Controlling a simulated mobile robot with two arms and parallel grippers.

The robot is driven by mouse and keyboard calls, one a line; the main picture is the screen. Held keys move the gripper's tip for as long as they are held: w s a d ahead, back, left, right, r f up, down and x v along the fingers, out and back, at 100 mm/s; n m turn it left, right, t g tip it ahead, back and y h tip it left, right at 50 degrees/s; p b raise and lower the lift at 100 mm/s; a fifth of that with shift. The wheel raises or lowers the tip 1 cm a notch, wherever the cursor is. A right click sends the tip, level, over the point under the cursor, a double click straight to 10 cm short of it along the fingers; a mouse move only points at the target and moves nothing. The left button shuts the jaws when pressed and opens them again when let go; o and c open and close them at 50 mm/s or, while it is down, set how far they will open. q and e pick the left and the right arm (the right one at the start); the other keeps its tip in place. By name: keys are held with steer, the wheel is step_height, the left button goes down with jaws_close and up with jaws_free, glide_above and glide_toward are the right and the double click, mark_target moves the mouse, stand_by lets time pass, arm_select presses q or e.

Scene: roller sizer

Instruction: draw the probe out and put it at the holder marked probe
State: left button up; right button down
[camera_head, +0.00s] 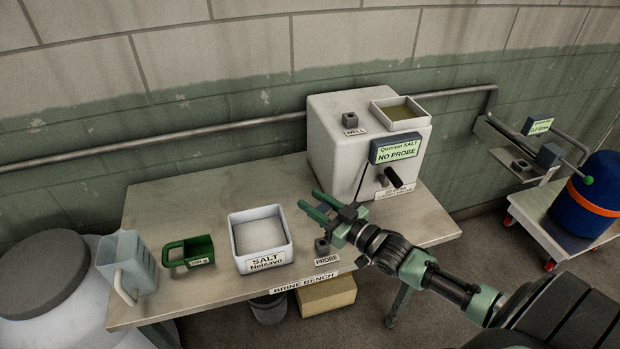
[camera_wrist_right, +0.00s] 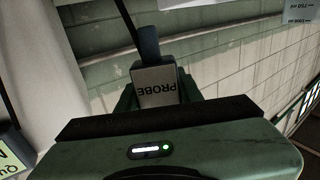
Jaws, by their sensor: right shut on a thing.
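My right gripper (camera_head: 309,201) is above the bench, behind the small dark holder (camera_head: 321,246) with the PROBE label. It is shut on the probe (camera_head: 349,212). In the right wrist view the probe (camera_wrist_right: 158,86) is a grey block lettered PROBE between the green fingers, with a dark cable leaving it. In the head view a thin cable runs up from it to the display (camera_head: 397,150), which reads NO PROBE. Another dark holder (camera_head: 350,120), marked WELL, stands on the white machine and looks empty. The probe's lower end is hidden. My left gripper is not in view.
A salt tub (camera_head: 248,263), a green scoop (camera_head: 190,254) and a clear jug (camera_head: 128,266) stand on the bench (camera_head: 190,210) to the left. The white machine (camera_head: 335,155) with an open tray (camera_head: 400,112) stands behind. A blue drum (camera_head: 585,215) sits on a cart at right.

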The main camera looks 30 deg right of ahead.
stand_by(0.3)
step_height(320, 180, down, 6)
steer(key=b, duration=0.4)
stand_by(0.4)
steer(key=shift+r+p, duration=0.1)
steer(key=shift+p, duration=0.3)
stand_by(1.5)
steer(key=shift+f+b, duration=1.5)
steer(key=shift+f, duration=0.55)
steer(key=c, duration=0.9)
jaws_free()
steer(key=shift+o, duration=0.2)
